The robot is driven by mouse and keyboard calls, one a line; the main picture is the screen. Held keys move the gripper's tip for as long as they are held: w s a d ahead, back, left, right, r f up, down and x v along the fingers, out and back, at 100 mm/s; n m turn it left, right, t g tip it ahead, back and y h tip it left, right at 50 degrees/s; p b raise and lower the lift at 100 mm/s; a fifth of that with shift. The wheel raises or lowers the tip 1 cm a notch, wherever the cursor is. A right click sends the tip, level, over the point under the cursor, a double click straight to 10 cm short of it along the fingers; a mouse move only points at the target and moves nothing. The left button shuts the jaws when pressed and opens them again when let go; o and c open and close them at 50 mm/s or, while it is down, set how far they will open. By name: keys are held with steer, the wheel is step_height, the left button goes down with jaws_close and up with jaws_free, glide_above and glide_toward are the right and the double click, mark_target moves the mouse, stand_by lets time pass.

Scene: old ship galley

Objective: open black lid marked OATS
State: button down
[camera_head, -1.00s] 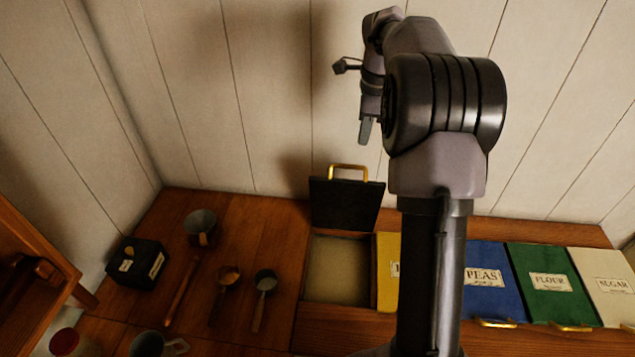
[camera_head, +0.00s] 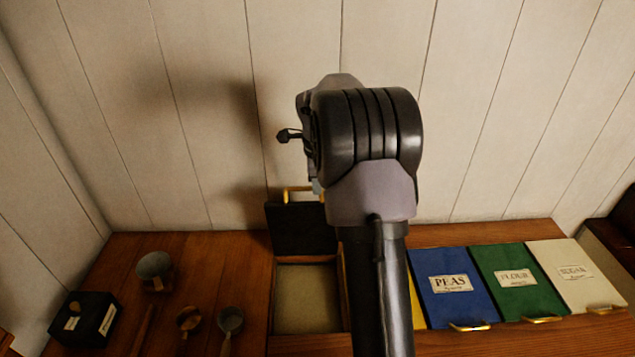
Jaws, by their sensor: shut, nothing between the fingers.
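The black lid (camera_head: 302,229) stands raised at the back of its compartment (camera_head: 308,300), which is open and shows a pale tan content or floor. The brass handle (camera_head: 290,193) is at the lid's top edge. No OATS label shows on the side facing me. My gripper (camera_head: 317,187) is mostly hidden behind my arm. Only a small grey tip shows, close to the handle's right end; I cannot tell whether it touches. It is shut and empty.
Closed blue PEAS (camera_head: 455,305), green FLOUR (camera_head: 520,295) and cream lids (camera_head: 577,290) lie to the right. A yellow lid (camera_head: 416,305) is mostly behind my arm. A black box (camera_head: 85,318), metal cup (camera_head: 154,270) and scoops (camera_head: 230,320) stand left. A plank wall rises behind.

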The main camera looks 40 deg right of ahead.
steer(key=shift+w+d+f, duration=0.1)
steer(key=shift+w+d, duration=0.1)
steer(key=shift+w, duration=0.05)
steer(key=shift+w+d+p, duration=0.15)
steer(key=shift+w+p, duration=0.05)
steer(key=shift+p, duration=0.15)
steer(key=w+d+p, duration=0.6)
steer(key=w+p, duration=0.2)
steer(key=p, duration=0.2)
steer(key=shift+w+d+f, duration=0.25)
steer(key=shift+w+d, duration=0.05)
steer(key=shift+w, duration=0.1)
